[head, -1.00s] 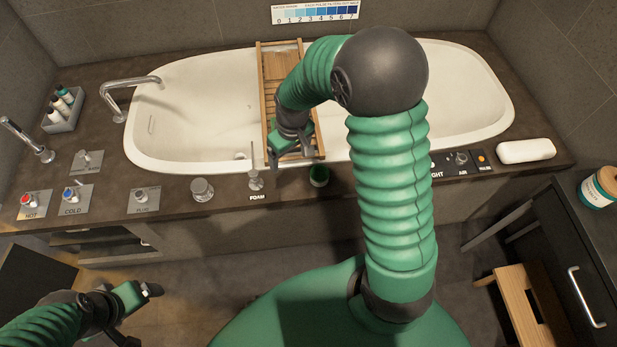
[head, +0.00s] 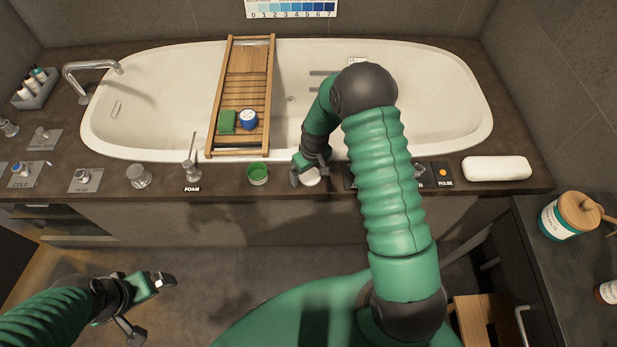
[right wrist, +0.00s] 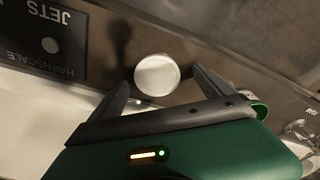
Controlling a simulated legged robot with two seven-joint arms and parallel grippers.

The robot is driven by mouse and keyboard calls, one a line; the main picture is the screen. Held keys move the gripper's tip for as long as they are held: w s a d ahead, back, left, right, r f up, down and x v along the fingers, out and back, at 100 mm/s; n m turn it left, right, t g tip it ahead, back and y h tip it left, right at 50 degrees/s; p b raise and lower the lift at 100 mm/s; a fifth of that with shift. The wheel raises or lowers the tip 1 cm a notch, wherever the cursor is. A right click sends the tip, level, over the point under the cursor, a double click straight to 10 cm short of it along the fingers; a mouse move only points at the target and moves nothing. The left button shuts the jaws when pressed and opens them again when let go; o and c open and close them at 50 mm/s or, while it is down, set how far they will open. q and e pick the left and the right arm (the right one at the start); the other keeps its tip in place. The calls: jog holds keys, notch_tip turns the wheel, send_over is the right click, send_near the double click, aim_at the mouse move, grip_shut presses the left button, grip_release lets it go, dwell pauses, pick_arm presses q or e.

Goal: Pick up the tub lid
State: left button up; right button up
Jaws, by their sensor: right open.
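A round white lid (head: 311,178) lies on the dark deck in front of the bathtub, partly hidden by my right gripper (head: 309,171). In the right wrist view the lid (right wrist: 157,74) is a pale disc between and just beyond the two fingertips. The fingers are open and empty, one on each side; whether they touch it I cannot tell. A small open tub (head: 257,173) with green inside stands on the deck to the left of the lid. My left gripper (head: 150,308) is open and empty at the lower left, away from the deck.
A wooden tray (head: 262,86) bridges the bathtub (head: 420,75), holding a green block (head: 227,122) and a blue-and-white round item (head: 248,119). The foam spout (head: 190,158) is left of the green tub. A control panel (right wrist: 45,40) adjoins the lid. A white roll-shaped cushion (head: 497,168) lies right.

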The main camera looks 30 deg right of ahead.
jog(key=shift+d+f, duration=0.2)
jog(key=shift+f, duration=0.1)
jog(key=shift+d, duration=0.3)
jog(key=shift+c, duration=0.5)
jog(key=shift+a, duration=0.35)
jog(key=c, duration=1)
jog(key=shift+r, duration=0.1)
jog(key=c, duration=0.3)
pick_arm(q)
jog(key=shift+d, duration=0.3)
jog(key=shift+r, duration=0.1)
pick_arm(e)
jog(key=shift+d, duration=0.1)
